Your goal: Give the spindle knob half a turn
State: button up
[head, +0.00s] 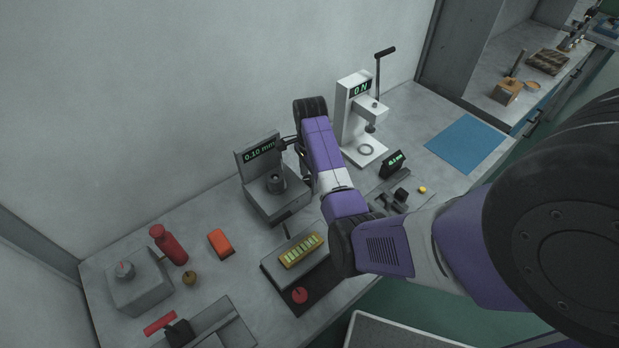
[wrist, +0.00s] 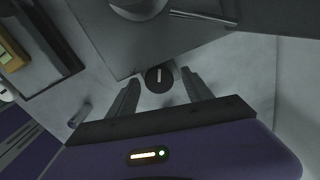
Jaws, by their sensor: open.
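The spindle knob (wrist: 160,78) is a dark round knob with a white line across its face. In the wrist view it sits on a face of a grey block (wrist: 105,28), between and just beyond my fingertips. The line looks near upright in that view. My gripper (wrist: 161,84) is open, one finger on each side of the knob, with gaps; I see no contact. In the head view the grey gauge (head: 268,205) reads 0.10 mm and has a dark cylinder (head: 276,184) on top. My gripper (head: 291,147) is at its right; the knob is hidden there.
A white press (head: 350,115) reading 0 N stands right of my gripper. The wall is close behind the gauge.

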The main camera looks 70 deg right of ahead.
jog(key=shift+f, duration=0.6)
grip_shut()
jog(key=shift+s, duration=0.1)
jog(key=shift+r, duration=0.1)
jog(key=shift+n+p, duration=0.8)
jog(key=shift+n, duration=0.5)
jog(key=shift+d+n, duration=0.1)
jog(key=shift+n, duration=1.6)
